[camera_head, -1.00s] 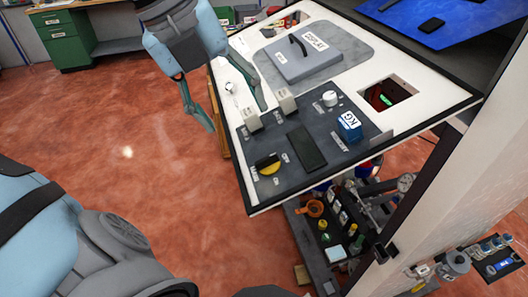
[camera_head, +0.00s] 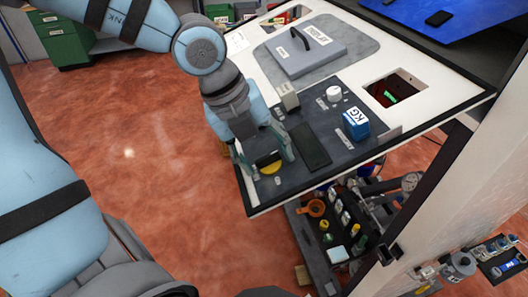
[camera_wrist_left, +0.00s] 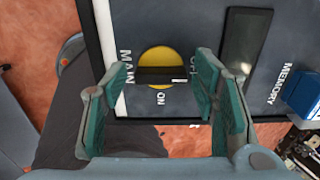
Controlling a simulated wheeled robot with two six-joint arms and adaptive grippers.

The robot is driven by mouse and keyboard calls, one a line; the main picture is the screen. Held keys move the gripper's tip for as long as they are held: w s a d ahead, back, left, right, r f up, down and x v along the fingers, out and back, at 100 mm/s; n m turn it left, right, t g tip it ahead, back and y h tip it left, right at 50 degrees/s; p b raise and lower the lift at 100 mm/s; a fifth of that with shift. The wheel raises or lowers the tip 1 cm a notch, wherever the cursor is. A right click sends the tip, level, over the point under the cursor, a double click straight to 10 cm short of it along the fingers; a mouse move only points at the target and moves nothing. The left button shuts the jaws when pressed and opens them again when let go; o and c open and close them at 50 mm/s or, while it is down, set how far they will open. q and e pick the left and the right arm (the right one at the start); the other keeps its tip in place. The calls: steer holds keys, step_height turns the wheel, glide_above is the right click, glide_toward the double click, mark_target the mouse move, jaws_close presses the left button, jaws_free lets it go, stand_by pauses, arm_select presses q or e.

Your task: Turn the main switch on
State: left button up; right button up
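The main switch (camera_head: 271,167) is a yellow disc with a black bar handle on the dark control panel (camera_head: 318,176). In the left wrist view the main switch (camera_wrist_left: 159,57) has the label ON below it and an OFF label, partly covered by a finger, to its right. The white mark on the handle is at its right end, toward OFF. My left gripper (camera_head: 265,159) is open, with its fingers on either side of the switch. In the wrist view its fingers (camera_wrist_left: 162,76) show a wide gap with nothing held. Contact with the handle cannot be told.
A blue KG block (camera_head: 354,124), a white knob (camera_head: 334,93) and a dark rectangular screen (camera_head: 310,146) sit right of the switch. A grey display lid (camera_head: 304,54) lies behind. Below the counter is a rack of small parts (camera_head: 335,225). Open floor lies left.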

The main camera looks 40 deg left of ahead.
arm_select(q)
steer(key=shift+d, duration=0.1)
steer(key=c, duration=0.8)
steer(key=shift+m, duration=0.4)
steer(key=m+b, duration=0.1)
steer(key=m, duration=0.2)
steer(key=shift+b, duration=0.3)
steer(key=m, duration=0.3)
steer(key=shift+m+b, duration=0.3)
steer(key=shift+b, duration=0.05)
steer(key=m, duration=0.5)
steer(key=shift+r, duration=0.1)
steer(key=m, duration=0.5)
steer(key=shift+p, duration=0.3)
steer(key=shift+m, duration=0.4)
